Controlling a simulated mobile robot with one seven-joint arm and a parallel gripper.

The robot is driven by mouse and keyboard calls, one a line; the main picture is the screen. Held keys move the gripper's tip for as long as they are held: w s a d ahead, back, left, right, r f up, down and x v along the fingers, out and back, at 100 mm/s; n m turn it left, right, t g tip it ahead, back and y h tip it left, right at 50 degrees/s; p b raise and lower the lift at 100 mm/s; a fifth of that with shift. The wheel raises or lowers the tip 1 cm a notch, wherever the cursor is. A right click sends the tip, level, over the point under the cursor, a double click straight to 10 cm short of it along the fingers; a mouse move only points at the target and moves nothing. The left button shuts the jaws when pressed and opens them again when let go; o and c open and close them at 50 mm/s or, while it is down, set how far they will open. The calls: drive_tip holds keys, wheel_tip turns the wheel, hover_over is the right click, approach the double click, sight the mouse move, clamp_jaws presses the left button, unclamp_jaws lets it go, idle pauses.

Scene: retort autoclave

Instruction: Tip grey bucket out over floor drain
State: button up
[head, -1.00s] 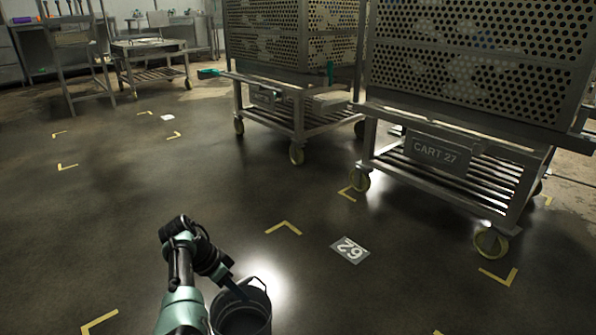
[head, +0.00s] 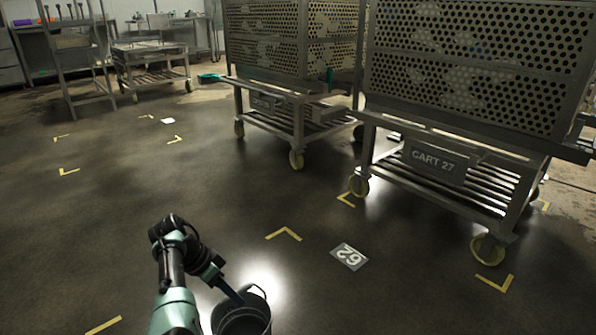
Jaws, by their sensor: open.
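The grey bucket (head: 242,322) stands at the bottom edge of the head view, partly cut off, with its wire handle raised at the back of the rim. My arm reaches down to it from the left. What is in the bucket is too dark to tell. No floor drain can be made out in view.
A wheeled perforated cart marked CART 27 (head: 437,165) stands at the right, with another perforated cart (head: 296,100) left of it. A floor plate marked 62 (head: 349,257) and yellow corner marks lie on the floor.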

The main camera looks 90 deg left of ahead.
drive_tip(key=p+v, duration=0.5)
drive_tip(key=v, duration=0.3)
drive_tip(key=shift+r, duration=0.2)
drive_tip(key=shift+s+d, duration=0.1)
drive_tip(key=shift+s, duration=0.05)
